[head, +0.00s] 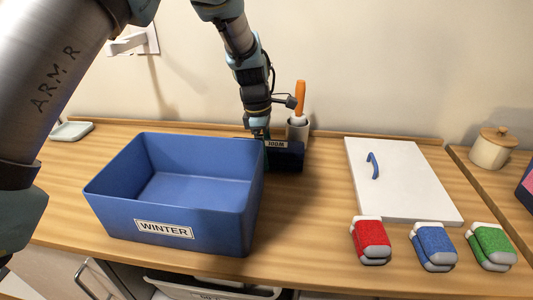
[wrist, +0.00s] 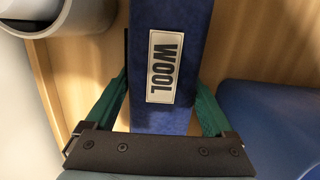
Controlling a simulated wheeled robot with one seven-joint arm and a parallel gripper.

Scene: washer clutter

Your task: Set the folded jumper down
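The folded jumper (head: 286,158) is a dark blue, block-like bundle with a white "WOOL" label, at the back of the counter just right of the blue "WINTER" bin (head: 205,231). In the wrist view the jumper (wrist: 170,25) runs between the two teal fingers of my gripper (wrist: 160,95), which lie close against its sides. My gripper (head: 262,134) reaches it from above in the head view and is shut on it. The bin's rim hides part of the gripper and the jumper's left end. I cannot tell whether the jumper's underside touches the counter.
A pale cup (head: 298,129) with an orange-handled tool stands right behind the jumper. A white panel (head: 405,185) with a blue handle lies to the right. Red (head: 370,241), blue (head: 434,246) and green (head: 491,246) items line the front edge. Bare counter (head: 312,215) lies in front of the jumper.

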